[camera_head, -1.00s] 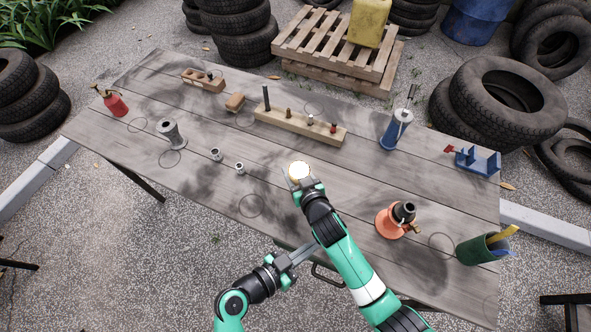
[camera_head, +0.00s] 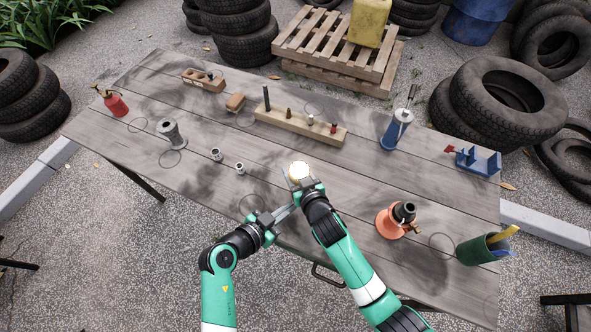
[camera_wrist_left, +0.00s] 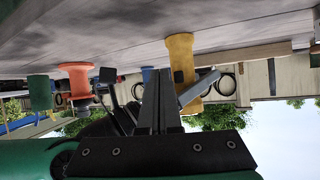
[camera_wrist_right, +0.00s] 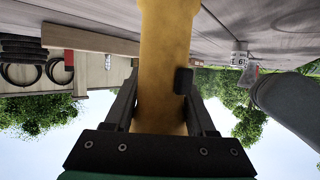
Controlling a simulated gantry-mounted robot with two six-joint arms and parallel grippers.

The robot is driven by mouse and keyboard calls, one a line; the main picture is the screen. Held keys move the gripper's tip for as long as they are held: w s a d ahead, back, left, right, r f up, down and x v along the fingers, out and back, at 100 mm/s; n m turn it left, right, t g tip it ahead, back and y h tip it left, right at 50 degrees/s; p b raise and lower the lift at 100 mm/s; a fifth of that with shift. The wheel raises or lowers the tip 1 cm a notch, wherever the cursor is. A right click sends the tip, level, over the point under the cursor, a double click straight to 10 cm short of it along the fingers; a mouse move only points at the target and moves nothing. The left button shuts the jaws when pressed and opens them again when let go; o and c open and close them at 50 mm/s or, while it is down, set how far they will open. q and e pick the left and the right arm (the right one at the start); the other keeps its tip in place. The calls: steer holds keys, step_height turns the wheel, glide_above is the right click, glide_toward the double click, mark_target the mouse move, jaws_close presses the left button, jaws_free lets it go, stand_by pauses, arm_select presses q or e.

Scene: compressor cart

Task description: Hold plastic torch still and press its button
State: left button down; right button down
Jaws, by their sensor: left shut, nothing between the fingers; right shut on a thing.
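The yellow plastic torch (camera_head: 299,171) is seen from above, with a pale round top, near the middle of the table. In the right wrist view its yellow body (camera_wrist_right: 163,70) fills the space between the fingers, with a dark button (camera_wrist_right: 184,81) on its side. My right gripper (camera_head: 302,179) is shut on the torch, which looks upright, on or close to the table. My left gripper (camera_head: 296,206) is shut and empty, at the near side of the torch. In the left wrist view its tips (camera_wrist_left: 163,72) are in front of the torch, just beside the button (camera_wrist_left: 178,77).
An orange flanged piece (camera_head: 391,222) and a green cup (camera_head: 476,249) stand to the right. A wooden block with pegs (camera_head: 300,124) lies behind, with a blue stand (camera_head: 394,131) beyond. Two small metal pieces (camera_head: 216,155) stand to the left. The table's front left is clear.

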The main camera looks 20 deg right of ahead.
arm_select(q)
steer(key=shift+w+d, duration=0.85)
steer(key=shift+w, duration=0.15)
stand_by(1.2)
steer(key=shift+w+d, duration=0.3)
steer(key=shift+w+d, duration=0.2)
steer(key=shift+w, duration=0.05)
stand_by(0.6)
steer(key=shift+s+a, duration=0.55)
steer(key=shift+s, duration=0.05)
steer(key=shift+s+a, duration=2)
steer(key=shift+s, duration=0.3)
